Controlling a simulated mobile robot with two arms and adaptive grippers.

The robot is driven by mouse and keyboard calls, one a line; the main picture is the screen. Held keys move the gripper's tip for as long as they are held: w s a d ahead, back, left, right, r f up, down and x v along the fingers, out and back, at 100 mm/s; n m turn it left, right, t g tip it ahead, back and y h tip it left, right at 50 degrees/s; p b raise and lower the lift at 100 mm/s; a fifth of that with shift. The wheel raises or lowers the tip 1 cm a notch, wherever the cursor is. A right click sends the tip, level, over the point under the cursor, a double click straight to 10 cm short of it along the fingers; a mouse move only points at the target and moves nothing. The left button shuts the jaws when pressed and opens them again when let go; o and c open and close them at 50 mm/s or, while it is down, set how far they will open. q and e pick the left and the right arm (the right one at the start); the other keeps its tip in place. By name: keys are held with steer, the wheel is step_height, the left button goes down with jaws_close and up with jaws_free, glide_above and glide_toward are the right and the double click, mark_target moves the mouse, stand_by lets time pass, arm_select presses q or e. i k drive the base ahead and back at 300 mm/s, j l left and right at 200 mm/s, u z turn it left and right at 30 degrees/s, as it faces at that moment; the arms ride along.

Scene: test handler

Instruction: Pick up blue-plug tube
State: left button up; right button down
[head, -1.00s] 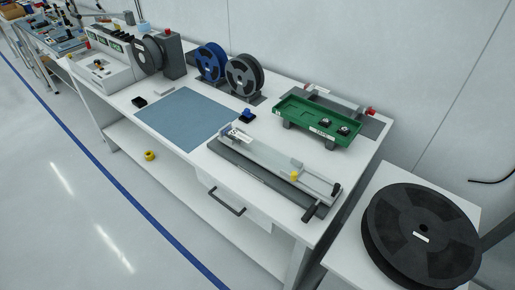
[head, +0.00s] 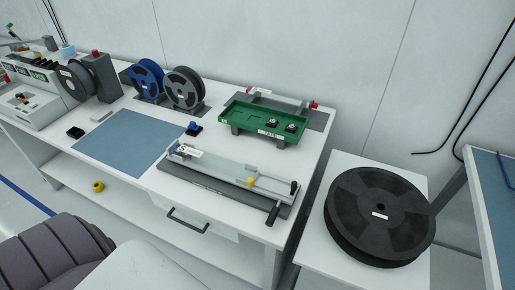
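A long clear-grey tube lies along the grey bench fixture (head: 215,190) at the front of the white table. A yellow knob or plug (head: 251,182) sits toward the fixture's right end. Another tube, with a red end (head: 313,105), lies at the back behind the green tray. Neither of my grippers is in view.
The green tray (head: 236,128) with small dark parts stands behind the fixture. A blue mat (head: 125,145) lies left of it. Blue (head: 147,78) and grey (head: 183,88) reels stand behind. A large black reel (head: 375,245) lies on a white side table at right.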

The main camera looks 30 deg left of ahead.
mark_target(211, 161)
steer(key=j+z, duration=0.25)
steer(key=j, duration=0.15)
steer(key=k+j+z, duration=0.15)
steer(key=j+z, duration=0.15)
steer(key=k+j+z, duration=0.25)
steer(key=j, duration=0.25)
steer(key=k+j+z, duration=0.1)
steer(key=j+z, duration=0.2)
steer(key=k+j+z, duration=0.25)
steer(key=i+j, duration=0.05)
steer(key=j, duration=0.05)
